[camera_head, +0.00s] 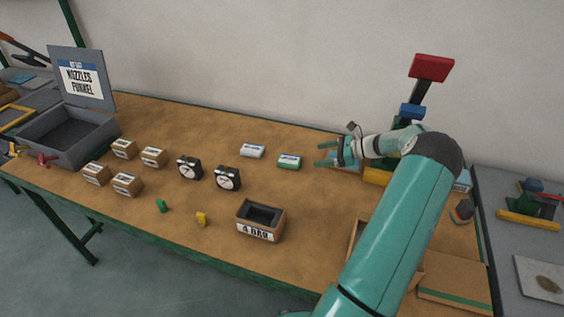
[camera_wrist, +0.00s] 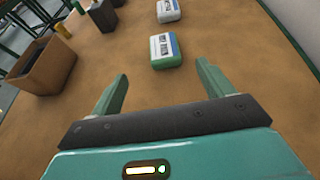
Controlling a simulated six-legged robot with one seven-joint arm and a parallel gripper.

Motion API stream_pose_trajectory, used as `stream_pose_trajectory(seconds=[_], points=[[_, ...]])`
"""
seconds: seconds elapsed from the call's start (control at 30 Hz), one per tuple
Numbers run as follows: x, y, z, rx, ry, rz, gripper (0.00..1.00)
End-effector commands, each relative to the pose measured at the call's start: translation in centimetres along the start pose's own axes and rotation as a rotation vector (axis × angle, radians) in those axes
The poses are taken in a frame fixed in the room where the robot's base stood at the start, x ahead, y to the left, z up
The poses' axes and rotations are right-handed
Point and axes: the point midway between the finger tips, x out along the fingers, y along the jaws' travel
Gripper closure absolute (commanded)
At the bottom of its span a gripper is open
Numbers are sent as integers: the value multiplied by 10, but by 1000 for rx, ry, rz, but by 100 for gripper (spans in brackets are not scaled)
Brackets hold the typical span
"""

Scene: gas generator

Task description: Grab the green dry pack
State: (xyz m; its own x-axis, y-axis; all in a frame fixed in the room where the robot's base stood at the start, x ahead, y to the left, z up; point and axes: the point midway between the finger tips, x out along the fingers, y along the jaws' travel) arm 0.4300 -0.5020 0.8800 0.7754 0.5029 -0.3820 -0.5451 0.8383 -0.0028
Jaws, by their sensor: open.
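The green dry pack (camera_head: 289,162) is a small block with a green side and a pale label on top. It lies on the brown table, left of my gripper (camera_head: 322,154) in the head view. In the wrist view the green pack (camera_wrist: 165,51) lies ahead of my gripper (camera_wrist: 161,84), beyond the fingertips and roughly centred between them. My gripper is open, with nothing between its two green fingers. A similar white and blue pack (camera_head: 252,151) lies to the left of the green one; it also shows beyond it in the wrist view (camera_wrist: 168,11).
An open "4 bar" box (camera_head: 259,224) stands at the table's front. Two black gauges (camera_head: 228,179), several small cartons (camera_head: 126,184), and a green (camera_head: 161,206) and a yellow piece (camera_head: 201,219) lie to the left. A grey nozzle bin (camera_head: 72,137) stands far left.

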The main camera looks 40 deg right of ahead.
Motion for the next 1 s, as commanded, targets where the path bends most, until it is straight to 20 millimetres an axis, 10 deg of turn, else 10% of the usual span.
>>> stream_pose_trajectory(seconds=[1.0], points=[[132,-4,-4,3,-1,-1,20]])
